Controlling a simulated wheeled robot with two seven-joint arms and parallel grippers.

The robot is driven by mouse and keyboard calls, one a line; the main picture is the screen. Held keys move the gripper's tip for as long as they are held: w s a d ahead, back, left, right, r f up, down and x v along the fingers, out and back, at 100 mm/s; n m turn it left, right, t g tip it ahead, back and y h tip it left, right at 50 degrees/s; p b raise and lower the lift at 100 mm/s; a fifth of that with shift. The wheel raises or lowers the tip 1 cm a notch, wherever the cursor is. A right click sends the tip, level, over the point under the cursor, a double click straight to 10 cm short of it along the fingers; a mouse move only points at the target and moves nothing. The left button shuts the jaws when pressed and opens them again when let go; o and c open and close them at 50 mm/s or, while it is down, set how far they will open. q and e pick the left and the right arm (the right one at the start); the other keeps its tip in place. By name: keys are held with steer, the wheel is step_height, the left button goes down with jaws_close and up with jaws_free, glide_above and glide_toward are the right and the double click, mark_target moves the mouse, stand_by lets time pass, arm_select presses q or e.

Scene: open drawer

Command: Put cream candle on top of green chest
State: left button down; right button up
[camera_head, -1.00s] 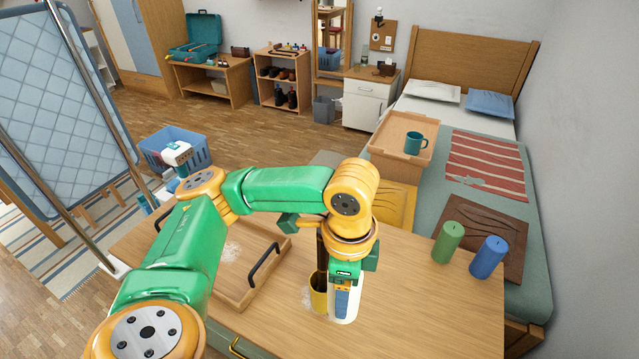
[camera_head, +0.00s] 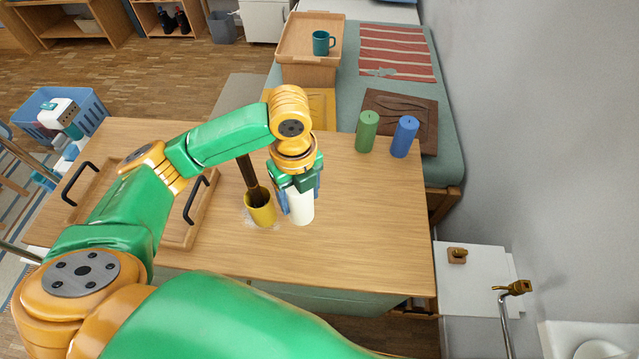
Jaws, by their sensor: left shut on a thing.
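The cream candle (camera_head: 302,207) is upright in my left gripper (camera_head: 296,186), which is shut on it. Its lower part shows below the fingers, over the wooden top of the chest. I cannot tell whether its base touches the top. The chest (camera_head: 350,243) has a light wooden top, and a strip of green front shows below its near edge. A green candle (camera_head: 367,131) and a blue candle (camera_head: 405,137) stand at its far right. My right gripper is not in view.
A yellow cup (camera_head: 262,213) with a dark upright object stands just left of the cream candle. A wooden tray with black handles (camera_head: 185,232) lies further left. The right part of the top is clear. A bed with a tray and teal mug (camera_head: 323,42) is behind.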

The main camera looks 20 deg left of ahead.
arm_select(q)
steer(key=shift+w+d+f+b, duration=0.15)
steer(key=shift+w+d+f, duration=0.7)
steer(key=shift+f, duration=0.8)
steer(key=shift+w+d+f+b, duration=0.1)
steer(key=shift+w+d+f, duration=0.75)
steer(key=shift+f, duration=0.8)
steer(key=shift+w+d+f+b, duration=0.15)
steer(key=shift+w+d+f, duration=0.45)
steer(key=shift+w+f, duration=0.75)
steer(key=shift+s+f, duration=0.35)
steer(key=shift+c, duration=0.3)
jaws_free()
step_height(320, 180, up, 12)
